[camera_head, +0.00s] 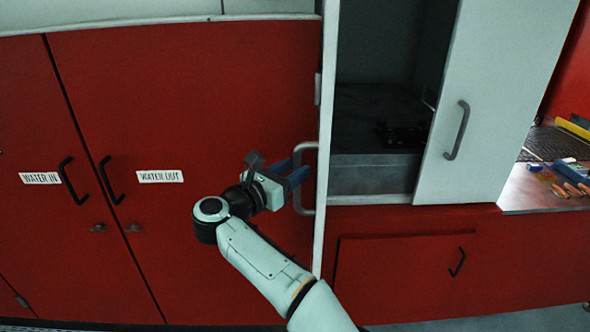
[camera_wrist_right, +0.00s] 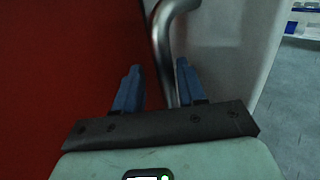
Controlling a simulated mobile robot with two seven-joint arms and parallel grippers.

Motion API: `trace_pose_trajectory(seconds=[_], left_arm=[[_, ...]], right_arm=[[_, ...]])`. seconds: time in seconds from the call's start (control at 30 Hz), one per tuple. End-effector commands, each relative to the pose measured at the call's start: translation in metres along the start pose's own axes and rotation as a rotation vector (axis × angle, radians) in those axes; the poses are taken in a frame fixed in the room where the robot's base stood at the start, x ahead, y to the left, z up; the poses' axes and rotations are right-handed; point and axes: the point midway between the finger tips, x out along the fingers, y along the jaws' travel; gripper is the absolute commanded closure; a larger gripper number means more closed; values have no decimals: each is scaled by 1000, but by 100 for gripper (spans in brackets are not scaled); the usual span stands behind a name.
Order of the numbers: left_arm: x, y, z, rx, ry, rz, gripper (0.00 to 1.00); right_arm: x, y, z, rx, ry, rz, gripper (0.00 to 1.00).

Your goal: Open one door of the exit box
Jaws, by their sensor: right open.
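The exit box has a dark open compartment (camera_head: 378,60) with its left white door (camera_head: 329,100) swung out, seen almost edge-on. That door's pale metal handle (camera_head: 298,200) faces left, towards my right gripper. The right white door (camera_head: 500,90), with a grey handle (camera_head: 457,130), covers the right side; I cannot tell if it is fully closed. My right gripper (camera_head: 293,176) is open at the left door's handle. In the right wrist view, the handle bar (camera_wrist_right: 163,45) runs between the two blue fingers (camera_wrist_right: 158,75), which stand apart. My left gripper is out of view.
Red cabinet doors (camera_head: 215,90) labelled WATER IN and WATER OUT, with black handles, fill the left. A red panel with a black handle (camera_head: 457,262) lies below the box. A worktop (camera_head: 525,195) with small items stands at the right.

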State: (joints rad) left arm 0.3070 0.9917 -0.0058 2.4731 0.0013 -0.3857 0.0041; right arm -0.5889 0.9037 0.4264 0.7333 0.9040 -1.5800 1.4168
Motion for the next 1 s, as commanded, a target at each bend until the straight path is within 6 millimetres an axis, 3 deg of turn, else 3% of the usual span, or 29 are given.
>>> trace_pose_trajectory(seconds=[0.3, 0.5, 0.7, 1.0], left_arm=[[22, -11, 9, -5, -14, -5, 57], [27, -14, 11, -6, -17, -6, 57], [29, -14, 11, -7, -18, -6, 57], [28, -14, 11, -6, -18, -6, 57]], right_arm=[[-68, 1, -4, 0, 1, 3, 60], [-103, 0, -2, 1, 0, -1, 60], [-117, 0, -1, 0, 0, -4, 60], [-118, 0, 0, -1, -1, -4, 60]])
